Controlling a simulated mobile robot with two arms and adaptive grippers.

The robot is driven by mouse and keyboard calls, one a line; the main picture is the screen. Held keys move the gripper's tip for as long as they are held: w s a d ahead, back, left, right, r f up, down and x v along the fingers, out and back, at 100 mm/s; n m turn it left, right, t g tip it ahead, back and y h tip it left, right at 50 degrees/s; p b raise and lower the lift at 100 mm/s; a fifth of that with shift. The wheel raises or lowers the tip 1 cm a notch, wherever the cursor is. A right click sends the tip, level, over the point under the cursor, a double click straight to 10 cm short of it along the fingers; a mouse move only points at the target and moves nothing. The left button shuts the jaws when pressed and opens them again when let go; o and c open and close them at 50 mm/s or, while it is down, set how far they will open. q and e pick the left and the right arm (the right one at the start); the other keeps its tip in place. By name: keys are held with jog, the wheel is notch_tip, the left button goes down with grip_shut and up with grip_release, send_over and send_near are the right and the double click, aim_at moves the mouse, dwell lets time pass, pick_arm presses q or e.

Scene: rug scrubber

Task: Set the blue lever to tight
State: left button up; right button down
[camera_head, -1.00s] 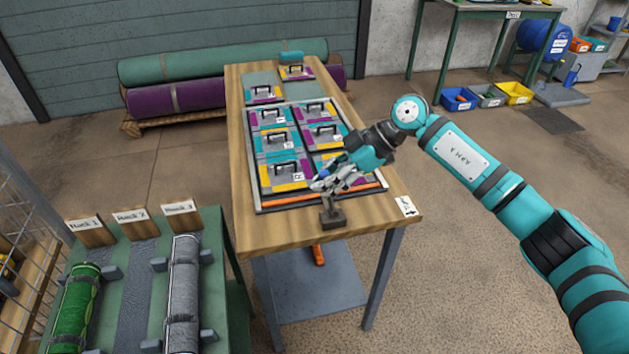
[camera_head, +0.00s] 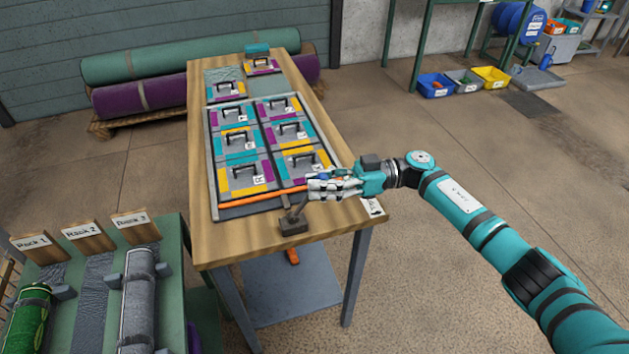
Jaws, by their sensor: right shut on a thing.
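The blue lever shows as a small blue part (camera_head: 297,181) at the fingertips of my right gripper (camera_head: 312,190). My right gripper is shut on it, and its fingers hide most of it. A dark metal base (camera_head: 294,224) with a short leaning stem stands just below the fingers, at the near edge of the wooden table (camera_head: 240,237). How the lever joins this base is hidden. A white label (camera_head: 373,207) lies at the table's near right corner, too small to read. My left gripper is not in view.
Several teal, purple and yellow tiles with black handles lie in a frame (camera_head: 213,170) on the table. An orange bar (camera_head: 262,199) runs along its near side. A green rack bench (camera_head: 180,262) with rolled rugs stands at the lower left.

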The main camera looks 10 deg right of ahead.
jog(key=shift+w+d+f, duration=0.1)
jog(key=shift+w+d, duration=0.05)
jog(key=shift+d, duration=0.1)
jog(key=shift+y, duration=0.3)
jog(key=c, duration=1.2)
grip_release()
jog(key=shift+d, duration=0.1)
jog(key=shift+o, duration=0.4)
jog(key=d, duration=1.2)
jog(key=shift+w+f, duration=0.35)
jog(key=shift+w, duration=0.05)
